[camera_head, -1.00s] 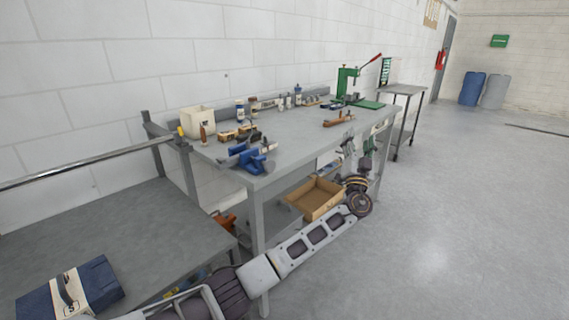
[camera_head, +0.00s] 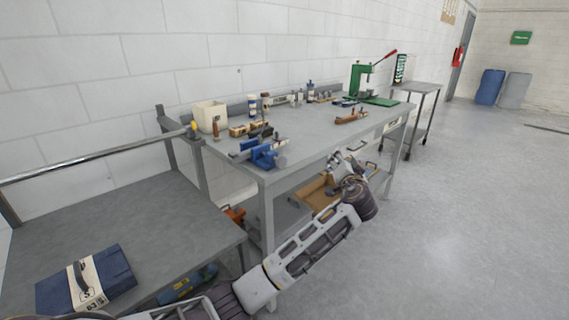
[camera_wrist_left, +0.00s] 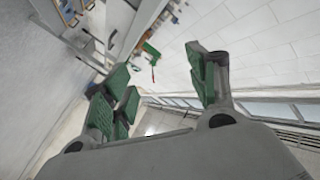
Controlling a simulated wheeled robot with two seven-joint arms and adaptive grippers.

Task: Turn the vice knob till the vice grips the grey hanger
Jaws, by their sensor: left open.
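The blue vice (camera_head: 263,155) is fixed at the near left corner of the grey workbench (camera_head: 310,140). A small grey bar (camera_head: 240,154) sticks out at its left side; I cannot tell whether this is the hanger. The vice knob is too small to make out for sure. My left gripper (camera_head: 342,160) is in front of the bench's front edge, to the right of the vice and apart from it. In the left wrist view my left gripper (camera_wrist_left: 160,75) is open, with green pads spread and nothing between them. My right gripper is not in view.
A cardboard box (camera_head: 318,195) is on the lower shelf, partly behind my arm. A white bin (camera_head: 210,116), bottles (camera_head: 252,105), a wooden plane (camera_head: 352,117) and a green press (camera_head: 360,82) stand on the bench. A blue case (camera_head: 85,280) lies on the nearer table. The floor at right is clear.

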